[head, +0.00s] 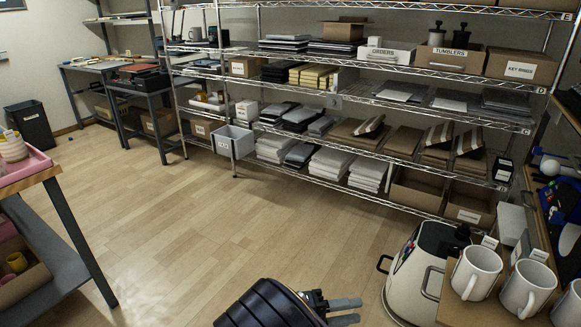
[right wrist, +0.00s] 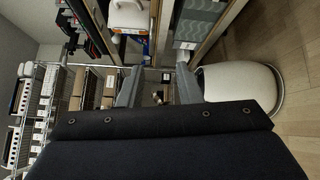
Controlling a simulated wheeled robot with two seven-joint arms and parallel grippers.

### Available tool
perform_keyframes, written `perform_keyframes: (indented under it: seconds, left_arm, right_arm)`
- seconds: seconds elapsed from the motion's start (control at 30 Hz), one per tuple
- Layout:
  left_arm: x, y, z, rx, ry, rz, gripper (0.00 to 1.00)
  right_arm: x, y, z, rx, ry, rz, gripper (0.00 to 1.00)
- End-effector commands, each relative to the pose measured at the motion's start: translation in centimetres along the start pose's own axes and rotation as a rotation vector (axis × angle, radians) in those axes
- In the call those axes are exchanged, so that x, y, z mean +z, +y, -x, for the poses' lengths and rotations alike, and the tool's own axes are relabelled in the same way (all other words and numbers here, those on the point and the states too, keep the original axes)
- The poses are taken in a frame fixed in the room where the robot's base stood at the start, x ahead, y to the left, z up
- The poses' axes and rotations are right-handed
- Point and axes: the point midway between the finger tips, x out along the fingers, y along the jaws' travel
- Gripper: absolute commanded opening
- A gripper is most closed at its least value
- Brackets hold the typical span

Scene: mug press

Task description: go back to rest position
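My right gripper (head: 345,311) shows at the bottom middle of the head view, its dark arm coming in from below. Its two grey fingers are spread apart with nothing between them. In the right wrist view the fingers (right wrist: 158,88) also stand apart and empty, with shelves behind the gap. The gripper is over the floor, left of a cream rounded machine (head: 408,287) and apart from it. My left gripper is not in view.
White mugs (head: 476,274) stand at the lower right on a wooden surface (head: 455,310). Wire shelves (head: 345,65) with boxes and stacks line the back. A table with a pink tray (head: 25,165) is at left. The wooden floor (head: 210,215) between is clear.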

Motion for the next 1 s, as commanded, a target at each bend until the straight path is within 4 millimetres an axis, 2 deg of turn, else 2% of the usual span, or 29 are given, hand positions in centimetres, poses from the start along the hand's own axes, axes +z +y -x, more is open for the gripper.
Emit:
perform_keyframes:
  seconds: [0.37, 0.47, 0.6, 0.77, 1.0]
  left_arm:
    - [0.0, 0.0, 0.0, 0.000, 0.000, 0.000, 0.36]
    - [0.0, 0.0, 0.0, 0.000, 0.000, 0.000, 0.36]
    - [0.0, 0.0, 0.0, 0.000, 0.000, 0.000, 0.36]
    - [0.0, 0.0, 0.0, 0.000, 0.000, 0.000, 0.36]
    - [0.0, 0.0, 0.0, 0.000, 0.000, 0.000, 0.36]
  right_arm:
    - [3.7, -0.7, -4.6, -0.421, -0.136, 0.104, 0.31]
    - [5.4, -1.0, -5.8, -0.605, -0.173, 0.124, 0.31]
    - [8.7, -1.2, -7.1, -0.937, -0.204, 0.123, 0.31]
    - [12.2, -0.7, -7.3, -1.295, -0.173, 0.047, 0.31]
    - [16.6, 1.5, -6.7, -1.688, -0.018, -0.211, 0.31]
